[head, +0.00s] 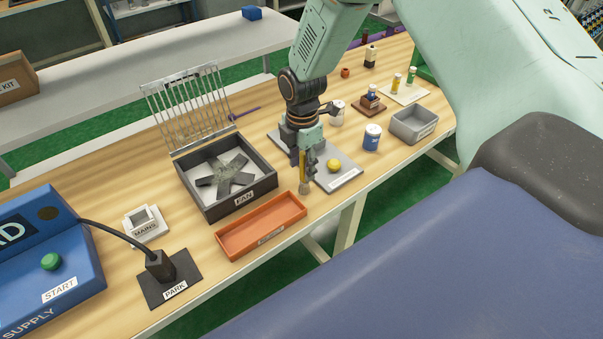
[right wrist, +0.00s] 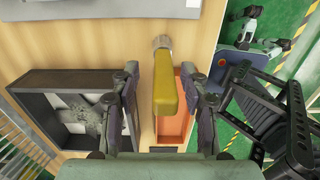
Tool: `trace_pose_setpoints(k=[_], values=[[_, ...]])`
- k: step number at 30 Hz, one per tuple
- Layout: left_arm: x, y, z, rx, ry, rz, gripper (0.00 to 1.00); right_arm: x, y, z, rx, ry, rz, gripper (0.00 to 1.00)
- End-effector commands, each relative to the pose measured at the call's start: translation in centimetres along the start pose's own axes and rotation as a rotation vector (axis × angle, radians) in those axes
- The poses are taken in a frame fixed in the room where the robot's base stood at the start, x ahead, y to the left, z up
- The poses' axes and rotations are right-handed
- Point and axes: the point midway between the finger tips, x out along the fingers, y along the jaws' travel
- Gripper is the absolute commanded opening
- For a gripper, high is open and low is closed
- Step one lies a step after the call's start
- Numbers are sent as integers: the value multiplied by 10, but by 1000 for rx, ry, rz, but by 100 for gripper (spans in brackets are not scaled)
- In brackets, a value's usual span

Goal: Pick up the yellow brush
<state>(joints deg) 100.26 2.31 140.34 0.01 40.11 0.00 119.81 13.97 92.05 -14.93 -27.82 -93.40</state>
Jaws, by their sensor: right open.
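The yellow brush (head: 302,164) shows in the head view beside my right gripper (head: 309,166), upright with its brown bristle end low, near the right end of the orange tray (head: 233,244). In the right wrist view the brush's thick yellow handle (right wrist: 165,85) lies between the two fingers of my right gripper (right wrist: 167,90). The fingers are spread, with a gap on each side of the handle. I cannot tell what the brush's lower end rests on. My left gripper is not in view.
A dark fan box (head: 222,207) with a raised grille (head: 187,108) stands left of the gripper. A grey board with a yellow ball (head: 334,166), a blue-and-white jar (head: 372,138) and a grey bin (head: 413,125) are to the right. The table's front edge is close.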

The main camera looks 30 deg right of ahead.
Motion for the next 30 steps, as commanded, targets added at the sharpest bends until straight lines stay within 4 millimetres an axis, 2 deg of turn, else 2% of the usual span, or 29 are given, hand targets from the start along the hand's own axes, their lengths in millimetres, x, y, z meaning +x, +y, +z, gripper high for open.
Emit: trace_pose_setpoints(k=[7,23,30], values=[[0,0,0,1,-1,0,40,1,2,0,-1,0,0,44],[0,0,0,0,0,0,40,1,2,0,0,0,0,0],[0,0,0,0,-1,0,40,0,2,0,0,0,0,0]])
